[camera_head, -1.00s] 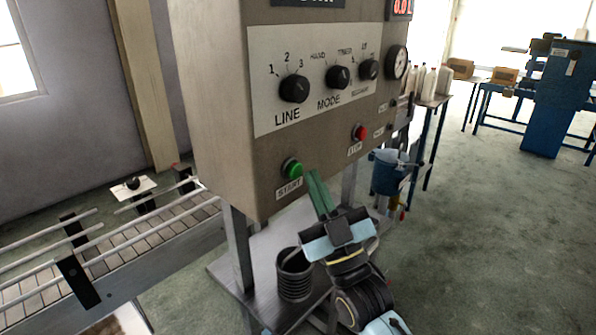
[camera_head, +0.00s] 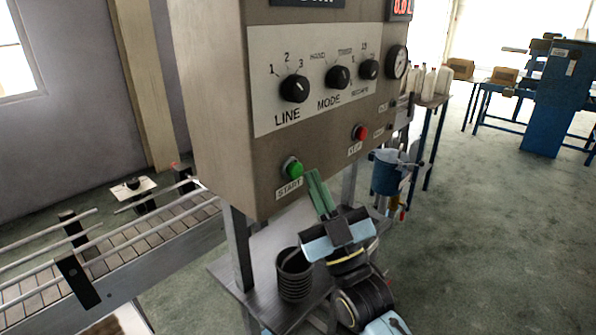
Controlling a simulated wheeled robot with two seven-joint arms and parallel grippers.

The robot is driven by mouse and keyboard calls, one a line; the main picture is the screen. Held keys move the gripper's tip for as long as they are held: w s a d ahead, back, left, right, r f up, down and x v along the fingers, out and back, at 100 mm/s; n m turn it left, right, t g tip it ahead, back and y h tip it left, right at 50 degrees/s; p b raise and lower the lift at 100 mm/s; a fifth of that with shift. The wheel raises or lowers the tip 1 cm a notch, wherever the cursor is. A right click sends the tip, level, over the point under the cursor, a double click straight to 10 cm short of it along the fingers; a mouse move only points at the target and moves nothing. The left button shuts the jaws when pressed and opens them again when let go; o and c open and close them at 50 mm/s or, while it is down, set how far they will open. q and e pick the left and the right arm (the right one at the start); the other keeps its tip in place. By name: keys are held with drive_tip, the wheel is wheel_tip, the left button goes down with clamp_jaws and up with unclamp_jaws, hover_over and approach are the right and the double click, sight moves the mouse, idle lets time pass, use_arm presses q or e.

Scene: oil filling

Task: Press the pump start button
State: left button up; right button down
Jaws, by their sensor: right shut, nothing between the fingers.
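The pump control panel (camera_head: 215,110) is a beige box with a white label plate. The green START button (camera_head: 293,169) sits at its lower front, above a label reading START. My right gripper (camera_head: 314,176) is shut and empty, its green fingers pointing up toward the panel. The fingertips appear just right of the green button; whether they touch the panel I cannot tell. The red STOP button (camera_head: 360,133) is further right. My left gripper is not in view.
Three black knobs, LINE (camera_head: 294,89) among them, and a gauge (camera_head: 396,62) are above the buttons. A black ribbed cup (camera_head: 294,274) stands on a metal shelf (camera_head: 262,247) below. A conveyor (camera_head: 150,240) is at left; a blue bucket (camera_head: 386,176) is behind right.

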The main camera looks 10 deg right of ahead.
drive_tip(key=shift+w+a, duration=0.1)
drive_tip(key=shift+w, duration=0.05)
drive_tip(key=shift+w+a, duration=0.2)
drive_tip(key=shift+w, duration=0.05)
drive_tip(key=shift+w+a, duration=0.3)
drive_tip(key=shift+w, duration=0.1)
idle(1.1)
drive_tip(key=shift+s+d, duration=0.1)
drive_tip(key=shift+s, duration=0.05)
drive_tip(key=shift+s+d+p, duration=0.3)
drive_tip(key=shift+s+d, duration=0.2)
drive_tip(key=shift+s, duration=0.1)
drive_tip(key=shift+s, duration=0.1)
drive_tip(key=s+d+p, duration=0.1)
drive_tip(key=s, duration=0.1)
drive_tip(key=s+d, duration=0.1)
drive_tip(key=d, duration=0.1)
drive_tip(key=shift+s+p, duration=0.35)
drive_tip(key=shift+s, duration=0.05)
